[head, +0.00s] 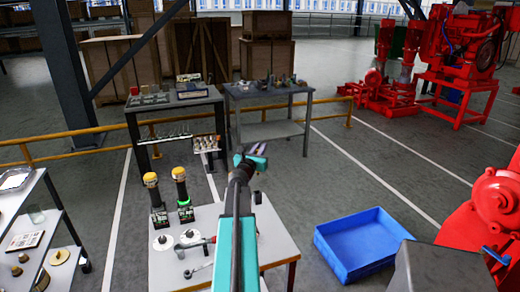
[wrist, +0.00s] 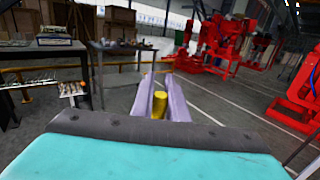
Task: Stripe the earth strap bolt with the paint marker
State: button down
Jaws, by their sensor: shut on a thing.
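My gripper (head: 260,151) is raised over the far edge of the near white-topped table in the head view. In the wrist view its two pale purple fingers (wrist: 160,92) are shut on a short yellow object (wrist: 159,106), which looks like the paint marker. Only its yellow end shows; the rest is hidden by my gripper. The held object cannot be made out in the head view. I cannot pick out the earth strap bolt in either view. Red pump machinery (head: 492,205) stands at the right edge, apart from my gripper.
The near table (head: 268,232) carries two yellow-topped black devices (head: 152,190), white discs and hand tools. A blue crate (head: 358,243) lies on the floor to its right. Two grey tables (head: 265,92) stand behind, by a yellow rail (head: 60,148). Floor right of centre is open.

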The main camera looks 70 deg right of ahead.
notch_tip(320, 180, down, 13)
jog(key=b, duration=1.2)
jog(key=shift+b, duration=0.35)
jog(key=shift+w+f+b, duration=0.1)
jog(key=shift+f+b, duration=0.35)
jog(key=shift+b, duration=0.15)
dwell(1.7)
jog(key=c, duration=1.7)
grip_release()
jog(key=shift+o, duration=0.2)
jog(key=shift+a, duration=0.2)
jog(key=a+p, duration=0.1)
jog(key=a, duration=1)
jog(key=shift+a, duration=0.25)
jog(key=shift+a+p, duration=0.2)
jog(key=shift+p, duration=0.6)
